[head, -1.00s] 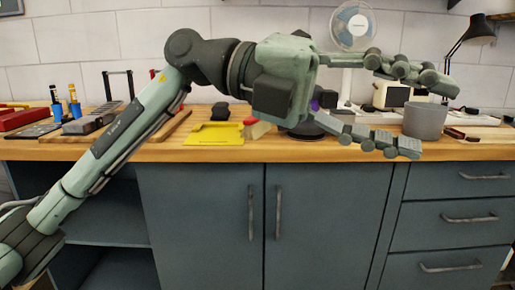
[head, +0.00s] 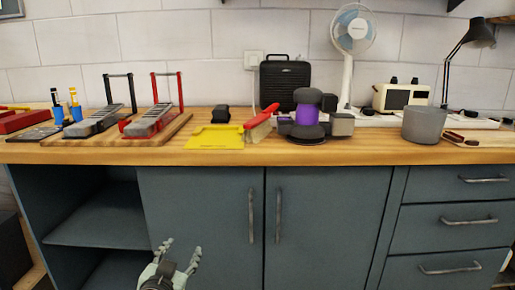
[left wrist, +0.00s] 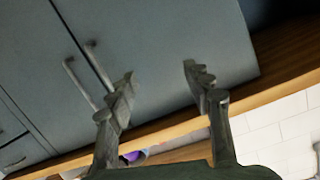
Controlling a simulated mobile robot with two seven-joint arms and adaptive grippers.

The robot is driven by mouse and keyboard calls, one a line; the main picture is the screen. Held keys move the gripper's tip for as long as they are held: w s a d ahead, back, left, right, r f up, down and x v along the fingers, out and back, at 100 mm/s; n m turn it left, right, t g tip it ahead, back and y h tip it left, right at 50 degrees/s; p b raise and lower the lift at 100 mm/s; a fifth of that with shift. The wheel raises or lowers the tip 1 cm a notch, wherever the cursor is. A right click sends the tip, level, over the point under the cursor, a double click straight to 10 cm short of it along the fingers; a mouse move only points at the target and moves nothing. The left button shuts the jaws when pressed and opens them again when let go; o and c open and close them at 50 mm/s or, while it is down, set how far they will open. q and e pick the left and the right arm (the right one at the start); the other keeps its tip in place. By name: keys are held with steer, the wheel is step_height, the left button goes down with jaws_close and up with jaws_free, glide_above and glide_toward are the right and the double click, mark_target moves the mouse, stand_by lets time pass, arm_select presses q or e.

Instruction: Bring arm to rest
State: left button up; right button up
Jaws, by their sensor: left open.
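My left gripper (head: 182,246) is low in the head view, in front of the cabinet and below the bench top. Its fingers point up and stand apart, with nothing between them. The left wrist view shows the same open fingers (left wrist: 158,82) before the grey-blue cabinet door (left wrist: 170,35). Most of my left arm is out of the head view. My right gripper is in neither view.
The wooden bench top (head: 350,152) holds a yellow dustpan (head: 214,137), a red-handled brush (head: 261,122), a purple-banded device (head: 306,115), a grey pot (head: 424,124), a fan (head: 352,40) and two pedal-like devices. An open shelf (head: 100,215) is at left below.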

arm_select(q)
steer(key=s+a+f+n+g+y, duration=0.1)
steer(key=s+a+f+g, duration=0.2)
steer(key=s+f, duration=0.4)
steer(key=s+a+f+g+y, duration=0.1)
steer(key=s+a+f+g, duration=0.15)
steer(key=s+f, duration=0.45)
steer(key=s+a+f+g, duration=0.2)
steer(key=s+f+g, duration=0.4)
steer(key=s+f, duration=0.6)
steer(key=s, duration=0.2)
steer(key=shift+s+a+f+n, duration=0.2)
steer(key=shift+s+a+n, duration=0.2)
